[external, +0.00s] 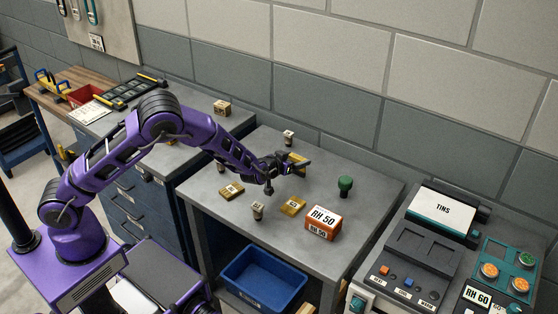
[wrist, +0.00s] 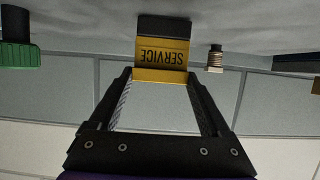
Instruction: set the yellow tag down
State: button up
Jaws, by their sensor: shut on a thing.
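The yellow tag (wrist: 162,58) has a black band and the word SERVICE, which reads upside down in the wrist view. My gripper (wrist: 163,78) is shut on it, with a finger at each side of its yellow end. In the external view the tag (external: 299,159) is at the tip of my gripper (external: 288,165), over the back middle part of the grey table (external: 228,214). It looks raised above the tabletop; the exact gap is hard to tell.
The table holds an orange RH 50 box (external: 323,223), a green knob-like piece (external: 345,185), two flat yellow pieces (external: 232,190) (external: 293,206) and several small cylinders (external: 258,210). A blue bin (external: 262,280) sits below. The table's back right is fairly clear.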

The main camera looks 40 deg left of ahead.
jog(key=shift+f, duration=0.2)
jog(key=o, duration=1.2)
jog(key=shift+c, duration=0.2)
jog(key=shift+r, duration=0.25)
jog(key=shift+s+r, duration=0.1)
jog(key=shift+s, duration=0.1)
jog(key=v, duration=1.1)
jog(key=shift+s+p, duration=0.25)
jog(key=shift+p, duration=0.05)
jog(key=shift+r, duration=0.1)
